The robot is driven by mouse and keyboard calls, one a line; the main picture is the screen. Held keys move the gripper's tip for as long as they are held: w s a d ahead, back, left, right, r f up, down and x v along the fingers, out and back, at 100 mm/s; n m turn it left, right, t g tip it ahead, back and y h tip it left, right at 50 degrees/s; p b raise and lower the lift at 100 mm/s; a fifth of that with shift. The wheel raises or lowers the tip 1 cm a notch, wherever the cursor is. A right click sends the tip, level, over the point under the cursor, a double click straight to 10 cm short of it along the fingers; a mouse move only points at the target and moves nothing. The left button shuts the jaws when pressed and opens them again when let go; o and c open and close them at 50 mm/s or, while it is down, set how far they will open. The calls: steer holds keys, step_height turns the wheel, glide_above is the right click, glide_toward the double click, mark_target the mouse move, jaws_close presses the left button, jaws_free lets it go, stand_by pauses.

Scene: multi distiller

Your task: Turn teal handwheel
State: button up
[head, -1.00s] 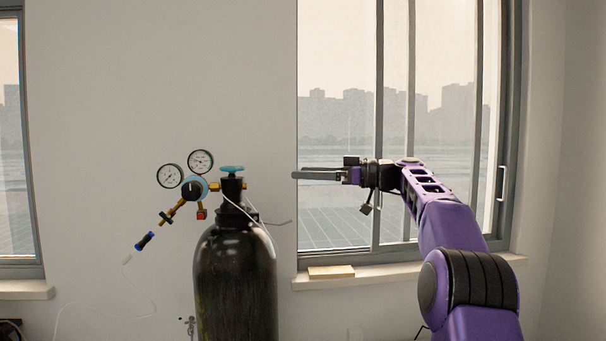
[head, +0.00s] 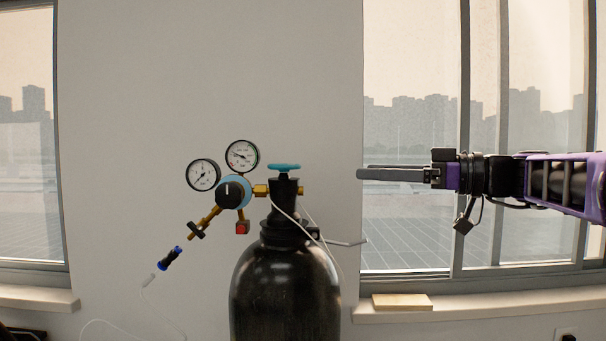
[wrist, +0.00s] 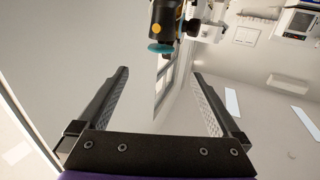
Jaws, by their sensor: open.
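The teal handwheel (head: 284,167) sits on the valve at the top of the black gas cylinder (head: 285,285). In the wrist view the handwheel (wrist: 160,48) shows small at the top, beyond the fingertips and about midway between them. My gripper (head: 362,174) is to the right of the handwheel in the head view, at nearly the same height, its fingers pointing left towards it. A clear gap lies between them. In the wrist view my gripper (wrist: 160,72) has its two fingers wide apart with nothing between them.
A regulator (head: 230,193) with two round gauges (head: 242,156) is fixed to the left of the valve. A thin white hose runs down the cylinder. A small light block (head: 402,302) lies on the window sill (head: 480,309). The wall left of the gauges is clear.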

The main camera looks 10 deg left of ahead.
mark_target(284, 170)
steer(key=a, duration=0.5)
steer(key=w+a+p, duration=0.1)
steer(key=a, duration=0.5)
steer(key=w+a, duration=0.1)
steer(key=a, duration=0.5)
steer(key=shift+w+a, duration=0.15)
steer(key=shift+w, duration=0.1)
steer(key=c, duration=1.2)
steer(key=shift+f+g, duration=0.1)
steer(key=shift+g, duration=0.2)
